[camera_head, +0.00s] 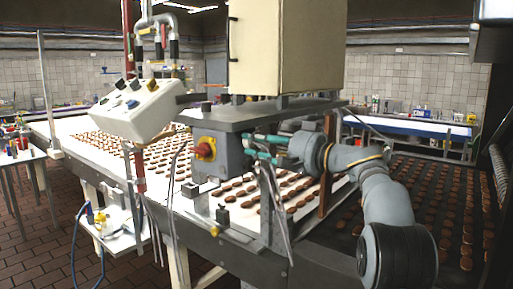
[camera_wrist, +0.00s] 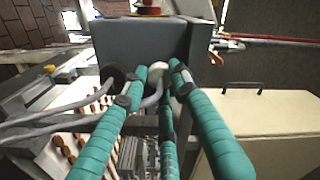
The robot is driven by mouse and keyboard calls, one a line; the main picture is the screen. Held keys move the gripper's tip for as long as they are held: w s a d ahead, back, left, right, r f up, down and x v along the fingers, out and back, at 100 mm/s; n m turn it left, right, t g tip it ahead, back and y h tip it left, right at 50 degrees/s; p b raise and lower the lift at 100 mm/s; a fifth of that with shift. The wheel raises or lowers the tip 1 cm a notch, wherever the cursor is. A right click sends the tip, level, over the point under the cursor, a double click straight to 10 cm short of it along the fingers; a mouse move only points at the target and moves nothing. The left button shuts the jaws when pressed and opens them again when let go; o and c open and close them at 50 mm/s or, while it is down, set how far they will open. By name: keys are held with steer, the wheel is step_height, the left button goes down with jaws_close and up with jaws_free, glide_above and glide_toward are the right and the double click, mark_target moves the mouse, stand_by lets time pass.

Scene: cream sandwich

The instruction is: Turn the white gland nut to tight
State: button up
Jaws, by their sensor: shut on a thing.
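The white gland nut (camera_wrist: 157,69) shows in the wrist view on the lower face of a grey box (camera_wrist: 150,42), with a grey cable coming from it. My gripper (camera_wrist: 159,73) has teal fingers, and their tips are closed on either side of the nut. A black gland (camera_wrist: 117,74) with its own cable sits just left of it. In the head view my gripper (camera_head: 249,146) reaches from the right to the side of the grey box (camera_head: 222,162), which carries a red and yellow rotary switch (camera_head: 205,149). There the nut is hidden by the fingers, and its tightness cannot be told.
Grey cables (camera_wrist: 80,112) run close to the left finger. A cream cabinet (camera_head: 284,45) stands above the box, and a white control panel (camera_head: 140,107) is to its left. The conveyor with brown biscuits (camera_head: 285,190) lies below and behind.

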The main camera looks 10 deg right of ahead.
steer(key=shift+f+m, duration=0.2)
steer(key=shift+m, duration=0.7)
steer(key=o, duration=0.9)
steer(key=shift+r, duration=0.1)
steer(key=shift+s, duration=0.1)
steer(key=v, duration=1.2)
steer(key=shift+a, duration=0.1)
